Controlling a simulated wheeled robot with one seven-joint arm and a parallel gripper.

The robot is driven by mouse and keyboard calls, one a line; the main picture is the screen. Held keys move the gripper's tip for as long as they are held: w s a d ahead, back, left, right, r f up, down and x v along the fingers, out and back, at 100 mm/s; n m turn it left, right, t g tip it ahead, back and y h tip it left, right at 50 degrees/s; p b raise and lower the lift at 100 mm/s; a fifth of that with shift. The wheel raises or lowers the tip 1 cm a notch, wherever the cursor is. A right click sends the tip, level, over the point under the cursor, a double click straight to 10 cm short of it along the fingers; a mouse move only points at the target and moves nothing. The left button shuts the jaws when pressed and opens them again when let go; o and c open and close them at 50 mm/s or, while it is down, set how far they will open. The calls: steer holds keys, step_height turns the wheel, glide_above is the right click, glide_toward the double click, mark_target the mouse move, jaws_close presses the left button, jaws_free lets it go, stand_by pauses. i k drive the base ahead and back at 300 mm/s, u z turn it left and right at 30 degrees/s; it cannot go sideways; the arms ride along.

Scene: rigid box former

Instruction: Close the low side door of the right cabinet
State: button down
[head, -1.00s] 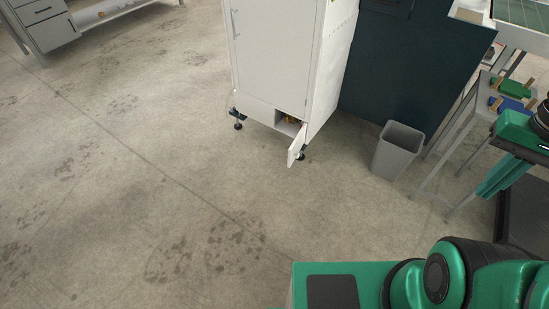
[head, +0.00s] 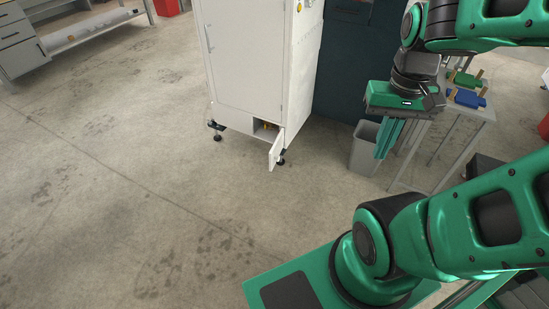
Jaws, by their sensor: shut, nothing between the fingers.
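The white cabinet (head: 262,60) stands at the upper middle of the head view. Its low side door (head: 276,150) is a small white panel at the bottom right of the front. It stands open, swung outward, and shows a dark low compartment (head: 263,130) with something yellowish inside. My gripper (head: 388,137) is to the right of the door, pointing down in front of the grey bin. Its green fingers are together and empty, well apart from the door.
A grey bin (head: 363,160) stands right of the cabinet, partly hidden by my gripper. A grey side table (head: 470,110) with green and blue tools is at the right. A dark blue cabinet (head: 342,75) is behind. The floor at left and in front is clear.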

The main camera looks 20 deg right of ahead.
mark_target(276, 149)
steer(key=u, duration=0.05)
steer(key=i, duration=1)
steer(key=z, duration=0.05)
